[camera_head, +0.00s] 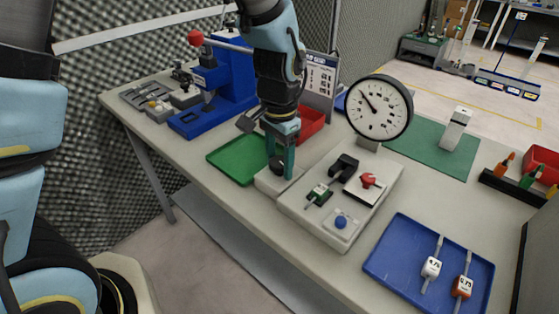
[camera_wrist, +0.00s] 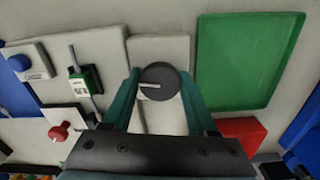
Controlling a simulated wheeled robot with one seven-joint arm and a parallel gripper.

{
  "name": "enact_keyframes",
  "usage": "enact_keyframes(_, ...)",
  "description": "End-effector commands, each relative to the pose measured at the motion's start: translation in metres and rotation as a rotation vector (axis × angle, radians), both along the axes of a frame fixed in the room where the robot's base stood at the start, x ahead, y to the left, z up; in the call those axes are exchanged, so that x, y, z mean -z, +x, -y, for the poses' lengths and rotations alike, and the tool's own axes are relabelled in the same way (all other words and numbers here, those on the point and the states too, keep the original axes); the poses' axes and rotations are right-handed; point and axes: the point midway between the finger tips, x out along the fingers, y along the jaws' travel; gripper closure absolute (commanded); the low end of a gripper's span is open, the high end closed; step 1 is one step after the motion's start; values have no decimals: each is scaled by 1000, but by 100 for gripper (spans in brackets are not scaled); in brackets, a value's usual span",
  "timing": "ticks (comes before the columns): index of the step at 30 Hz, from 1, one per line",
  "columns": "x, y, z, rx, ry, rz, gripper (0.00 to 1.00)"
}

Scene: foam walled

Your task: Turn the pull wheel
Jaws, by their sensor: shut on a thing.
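The pull wheel is a dark round knob (camera_wrist: 159,80) with a pale pointer line, on a light grey block (camera_head: 266,183). My gripper (camera_wrist: 157,88) points down over this block, and its two teal fingers sit on either side of the knob, shut on it. In the wrist view the pale line on the knob points left. In the head view my gripper (camera_head: 281,168) largely hides the knob, which shows only as a dark patch between the fingers.
Beside the block is a panel (camera_head: 318,222) with a red knob (camera_head: 369,180), a blue button (camera_head: 341,222) and a dial gauge (camera_head: 379,107). A green tray (camera_head: 226,160) lies left of my gripper, a red bin (camera_head: 311,123) behind. A blue tray (camera_head: 398,284) holds labelled tags.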

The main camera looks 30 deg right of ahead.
Motion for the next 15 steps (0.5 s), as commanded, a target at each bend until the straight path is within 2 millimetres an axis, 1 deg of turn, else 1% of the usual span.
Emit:
enact_keyframes(5,-1,1,0,120,-1,0,97)
enact_keyframes(15,-2,0,0,437,-1,0,97)
